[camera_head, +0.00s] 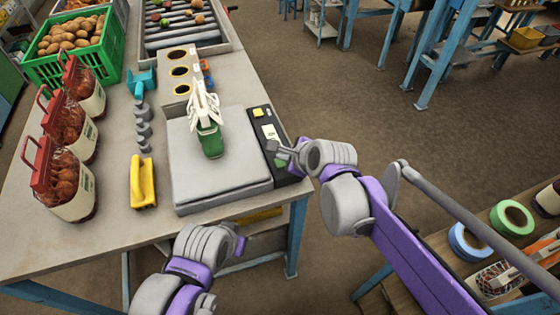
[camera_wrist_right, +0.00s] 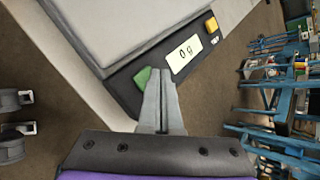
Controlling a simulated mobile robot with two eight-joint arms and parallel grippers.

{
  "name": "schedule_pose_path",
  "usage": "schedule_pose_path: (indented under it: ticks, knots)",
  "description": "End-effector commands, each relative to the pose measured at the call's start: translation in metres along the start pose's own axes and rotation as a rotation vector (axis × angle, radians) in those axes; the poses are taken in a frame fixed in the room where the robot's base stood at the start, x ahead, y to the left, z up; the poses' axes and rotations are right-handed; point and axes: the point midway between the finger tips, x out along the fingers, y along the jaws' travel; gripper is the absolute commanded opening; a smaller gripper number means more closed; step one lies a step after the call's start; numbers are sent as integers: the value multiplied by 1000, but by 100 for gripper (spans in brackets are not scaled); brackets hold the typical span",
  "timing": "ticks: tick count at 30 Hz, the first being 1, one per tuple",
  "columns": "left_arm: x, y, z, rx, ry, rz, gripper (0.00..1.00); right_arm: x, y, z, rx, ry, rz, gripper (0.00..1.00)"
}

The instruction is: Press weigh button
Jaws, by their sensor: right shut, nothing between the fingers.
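The scale (camera_head: 215,170) has a grey platform and a dark control panel on its right side. The panel holds a yellow button (camera_head: 258,113), a white display and a green button (camera_wrist_right: 141,77), which is partly covered by my fingers. In the right wrist view the display (camera_wrist_right: 183,55) seems to read 0 g. My right gripper (camera_head: 275,148) is shut and empty. Its fingertips are at the panel, beside or over the green button; contact cannot be told. Only links of my left arm (camera_head: 190,260) show at the bottom; its fingers are not in view.
A green container with white strips (camera_head: 210,140) stands on the platform. A roller tray (camera_head: 185,35) lies behind.

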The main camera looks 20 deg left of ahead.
Motion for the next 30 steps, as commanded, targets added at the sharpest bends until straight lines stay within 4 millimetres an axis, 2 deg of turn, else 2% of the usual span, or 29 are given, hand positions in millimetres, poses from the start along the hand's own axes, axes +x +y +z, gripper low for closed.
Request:
schedule_pose_path:
  ticks: [30]
  knots:
    - [5, 0, 4, 0, -3, 0, 50, 6, 4, -4, 0, 0, 0, 0]
